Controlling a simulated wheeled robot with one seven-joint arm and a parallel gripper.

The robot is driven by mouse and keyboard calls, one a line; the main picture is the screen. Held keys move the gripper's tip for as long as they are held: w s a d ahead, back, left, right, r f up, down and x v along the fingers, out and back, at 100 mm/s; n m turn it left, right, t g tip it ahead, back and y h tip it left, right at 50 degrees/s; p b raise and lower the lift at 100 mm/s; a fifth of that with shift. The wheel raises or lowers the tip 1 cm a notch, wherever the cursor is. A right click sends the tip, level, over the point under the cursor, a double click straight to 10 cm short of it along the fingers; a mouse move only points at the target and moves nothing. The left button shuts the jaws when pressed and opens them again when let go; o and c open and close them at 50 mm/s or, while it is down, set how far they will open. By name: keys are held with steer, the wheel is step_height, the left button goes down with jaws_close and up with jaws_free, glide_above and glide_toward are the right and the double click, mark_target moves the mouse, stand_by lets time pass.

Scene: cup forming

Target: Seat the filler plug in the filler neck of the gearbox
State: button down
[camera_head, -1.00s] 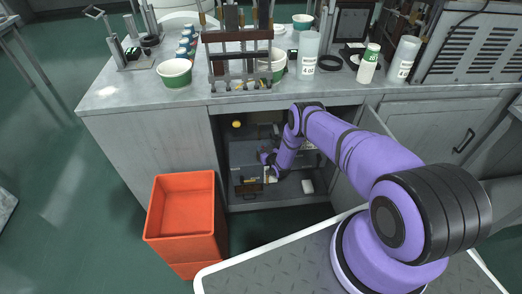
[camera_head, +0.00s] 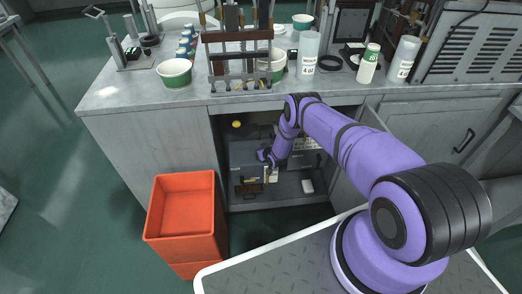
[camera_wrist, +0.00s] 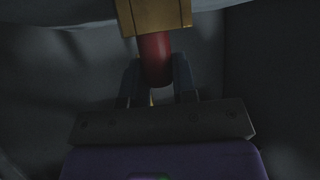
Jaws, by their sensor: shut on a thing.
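My gripper (camera_wrist: 157,82) is shut on a dark red cylinder, which I take to be the filler plug (camera_wrist: 155,58). A brass-coloured block (camera_wrist: 156,14) sits directly beyond the red part at the top of the wrist view. I cannot tell whether the block is part of the plug or a separate piece. In the head view my gripper (camera_head: 268,168) is inside the open cabinet under the counter, small and partly hidden by my wrist. The gearbox and its filler neck cannot be told apart in the dark cabinet.
An orange crate (camera_head: 182,240) stands on the floor left of the opening.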

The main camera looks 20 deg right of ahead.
steer(key=shift+f, duration=0.2)
steer(key=c, duration=0.9)
jaws_free()
steer(key=shift+r, duration=0.1)
steer(key=shift+s+d+r, duration=0.1)
steer(key=shift+s+r, duration=0.25)
steer(key=shift+s, duration=0.15)
steer(key=v, duration=1)
steer(key=shift+s, duration=0.4)
steer(key=shift+r, duration=0.1)
